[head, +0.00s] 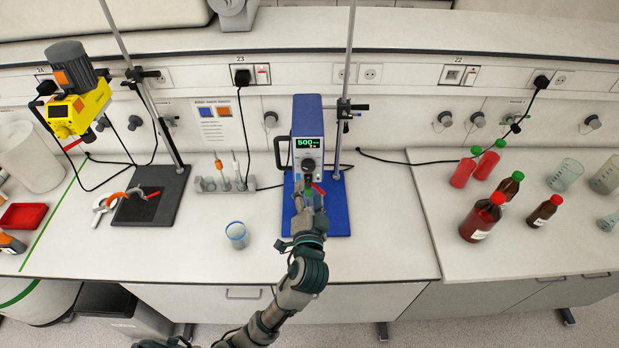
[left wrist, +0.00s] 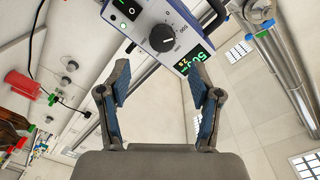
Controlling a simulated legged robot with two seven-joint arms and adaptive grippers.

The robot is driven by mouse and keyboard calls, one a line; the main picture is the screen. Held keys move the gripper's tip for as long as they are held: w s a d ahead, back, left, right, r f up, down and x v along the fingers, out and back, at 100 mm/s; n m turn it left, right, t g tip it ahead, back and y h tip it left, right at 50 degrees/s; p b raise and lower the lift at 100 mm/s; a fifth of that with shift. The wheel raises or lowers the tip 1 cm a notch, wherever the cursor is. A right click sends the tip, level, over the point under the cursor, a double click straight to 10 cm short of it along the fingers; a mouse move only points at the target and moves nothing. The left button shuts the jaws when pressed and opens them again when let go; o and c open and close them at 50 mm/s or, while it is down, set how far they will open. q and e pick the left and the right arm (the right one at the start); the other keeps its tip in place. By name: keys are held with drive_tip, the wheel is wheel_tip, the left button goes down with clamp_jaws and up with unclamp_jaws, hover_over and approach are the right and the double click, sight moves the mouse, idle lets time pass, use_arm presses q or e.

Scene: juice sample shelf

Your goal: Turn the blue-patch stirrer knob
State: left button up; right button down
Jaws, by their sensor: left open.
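The blue stirrer (head: 307,125) stands on a blue patch (head: 335,215) in the middle of the bench, with a green display (head: 308,143) reading 500. Its dark round knob (left wrist: 163,38) shows in the left wrist view on the pale front panel, with a white pointer line. My left gripper (head: 308,198) reaches up in front of the stirrer, below the display. In the left wrist view its two fingers (left wrist: 160,95) are apart with nothing between them. The knob lies beyond the fingertips, roughly between them and apart from them. My right gripper is not in view.
A yellow stirrer (head: 78,112) on a stand is at the left. A glass beaker (head: 237,234) stands left of my arm, and a rack (head: 222,184) with probes behind it. Red-capped bottles (head: 482,217) stand at the right. The bench right of the blue patch is clear.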

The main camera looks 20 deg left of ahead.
use_arm(q)
drive_tip(key=v, duration=0.3)
drive_tip(key=shift+s, duration=0.15)
idle(0.3)
